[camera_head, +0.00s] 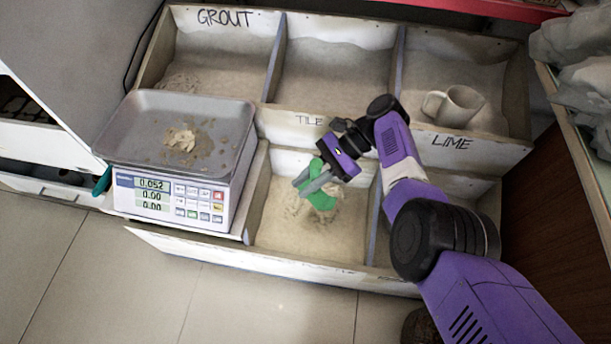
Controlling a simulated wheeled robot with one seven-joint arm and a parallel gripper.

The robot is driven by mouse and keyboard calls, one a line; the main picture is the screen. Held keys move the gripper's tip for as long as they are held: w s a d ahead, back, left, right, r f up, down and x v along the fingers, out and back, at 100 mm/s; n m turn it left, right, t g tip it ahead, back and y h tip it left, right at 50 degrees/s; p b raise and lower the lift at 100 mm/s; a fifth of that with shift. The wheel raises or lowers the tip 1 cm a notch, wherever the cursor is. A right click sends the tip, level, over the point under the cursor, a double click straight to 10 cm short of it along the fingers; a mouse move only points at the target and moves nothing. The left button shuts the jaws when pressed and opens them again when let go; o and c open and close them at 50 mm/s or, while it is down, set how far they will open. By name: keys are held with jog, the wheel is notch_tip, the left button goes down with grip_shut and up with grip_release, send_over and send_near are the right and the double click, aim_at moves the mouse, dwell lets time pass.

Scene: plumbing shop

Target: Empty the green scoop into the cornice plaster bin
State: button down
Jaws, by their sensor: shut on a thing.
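My gripper (307,183) is shut on the green scoop (322,199). The scoop is in or just above the front middle bin (273,232), tilted, with its lower end close to the pale powder there. Some tan powder shows at the scoop's lower end; I cannot tell whether it lies in the scoop or in the bin. My gripper and wrist hide part of the scoop. "TILE" is written on the board behind this bin. The lettering on the front board is too slanted to read, and I cannot read "cornice plaster" on any bin.
A scale (183,199) with a metal tray stands at left, powder on the tray; its top line reads 0.052. A teal handle (103,181) shows beside it. A mug (454,106) sits in the back right bin, above "LIME". Bags (580,45) lie at right.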

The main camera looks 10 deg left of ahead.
notch_tip(320, 180, up, 6)
jog(key=t+h+p, duration=0.4)
jog(key=p, duration=1.6)
jog(key=shift+r+n+t, duration=0.2)
jog(key=shift+n+t, duration=0.1)
